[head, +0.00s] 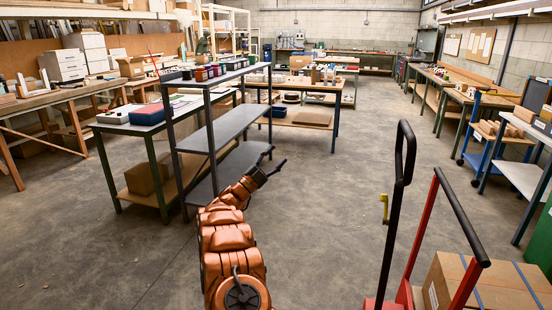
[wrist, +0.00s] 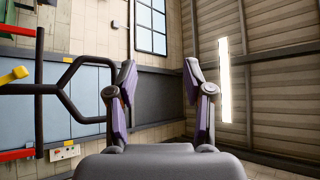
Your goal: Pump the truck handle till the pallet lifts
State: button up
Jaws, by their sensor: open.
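The truck handle (head: 399,180) is a black bar ending in a narrow loop and stands nearly upright at the right of the head view. A yellow lever (head: 384,209) sticks out beside its shaft. In the wrist view the handle loop (wrist: 68,84) lies at the left, and its end reaches behind one finger. My gripper (head: 273,168) is open and empty, raised to the left of the handle and apart from it in the head view. Its two fingers also show in the wrist view (wrist: 163,93) with nothing between them. The pallet is not clearly visible.
A grey shelf table (head: 225,127) stands left of my gripper. Workbenches line both walls. The middle floor (head: 340,195) is clear.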

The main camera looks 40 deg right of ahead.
jog(key=v, duration=1.1)
jog(key=shift+a, duration=0.2)
jog(key=shift+w, duration=0.15)
